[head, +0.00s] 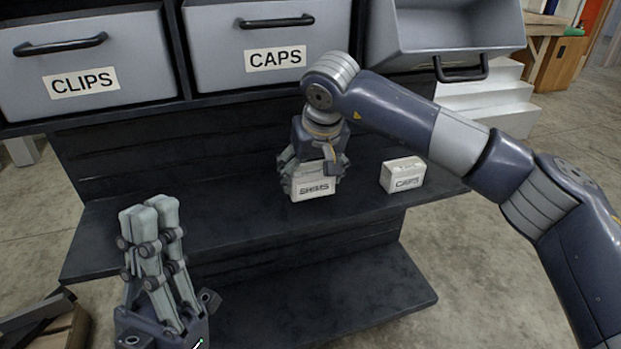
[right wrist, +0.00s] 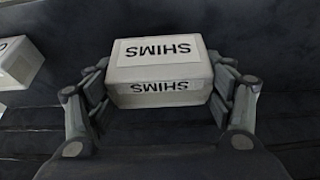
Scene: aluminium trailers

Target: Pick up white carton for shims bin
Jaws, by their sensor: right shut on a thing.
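A white carton marked SHIMS (head: 313,188) stands on the dark shelf (head: 230,215). My right gripper (head: 312,172) reaches down over it from above and is shut on it, with fingers on its two sides. In the right wrist view the SHIMS carton (right wrist: 160,72) sits between the fingers of my right gripper (right wrist: 163,98). Whether the carton touches the shelf I cannot tell. My left gripper (head: 150,215) is at the lower left, fingers pointing up with their tips close together, holding nothing. No bin marked SHIMS is readable.
A second white carton marked CAPS (head: 402,174) stands on the shelf to the right. Above are grey bins marked CLIPS (head: 80,70) and CAPS (head: 265,45), and a tilted open bin (head: 450,30) at the upper right. The shelf's left part is clear.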

